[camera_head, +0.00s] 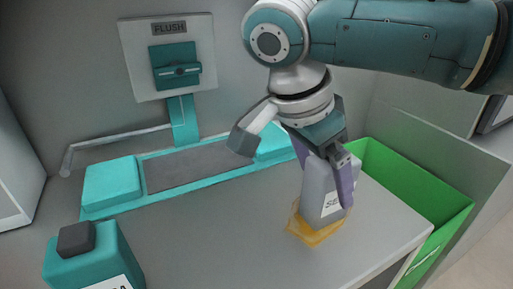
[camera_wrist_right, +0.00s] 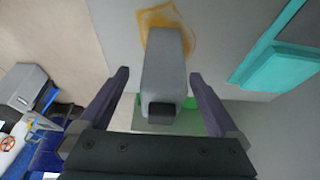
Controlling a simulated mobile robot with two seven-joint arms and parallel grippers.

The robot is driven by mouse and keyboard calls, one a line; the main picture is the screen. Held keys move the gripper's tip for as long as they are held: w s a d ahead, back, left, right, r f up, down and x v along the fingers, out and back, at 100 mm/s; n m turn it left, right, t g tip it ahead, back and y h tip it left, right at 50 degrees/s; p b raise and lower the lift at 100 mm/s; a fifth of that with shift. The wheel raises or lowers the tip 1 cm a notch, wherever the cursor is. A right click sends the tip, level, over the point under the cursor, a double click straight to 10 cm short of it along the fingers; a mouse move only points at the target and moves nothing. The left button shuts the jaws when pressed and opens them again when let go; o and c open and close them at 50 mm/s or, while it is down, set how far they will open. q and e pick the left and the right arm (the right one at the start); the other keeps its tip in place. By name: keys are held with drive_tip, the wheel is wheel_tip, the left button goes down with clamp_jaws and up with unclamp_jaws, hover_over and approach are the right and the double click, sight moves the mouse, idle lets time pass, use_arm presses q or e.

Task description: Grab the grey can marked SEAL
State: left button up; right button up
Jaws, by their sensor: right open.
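The grey can (camera_head: 318,188) stands upright on a worn orange patch near the right side of the grey counter. Its white label shows "SE"; the rest is hidden by a finger of my right gripper (camera_head: 325,180). The right gripper is open, with its fingers on either side of the can. In the right wrist view, the can (camera_wrist_right: 166,72) lies between the two spread fingers of the gripper (camera_wrist_right: 160,80), with a visible gap on each side. Its dark cap points toward the palm. My left gripper is not in view.
A teal can with a dark cap (camera_head: 93,262) stands at the front left. A green bin (camera_head: 400,180) is beside the counter's right edge. A teal-framed conveyor strip (camera_head: 190,168) and a FLUSH wall panel (camera_head: 128,58) are behind. The counter's middle is clear.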

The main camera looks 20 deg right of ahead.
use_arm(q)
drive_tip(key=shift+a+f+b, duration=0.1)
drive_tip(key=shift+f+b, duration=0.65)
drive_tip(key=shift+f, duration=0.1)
use_arm(e)
drive_tip(key=x, duration=0.5)
drive_tip(key=shift+w+f, duration=0.15)
drive_tip(key=shift+c, duration=0.3)
clamp_jaws()
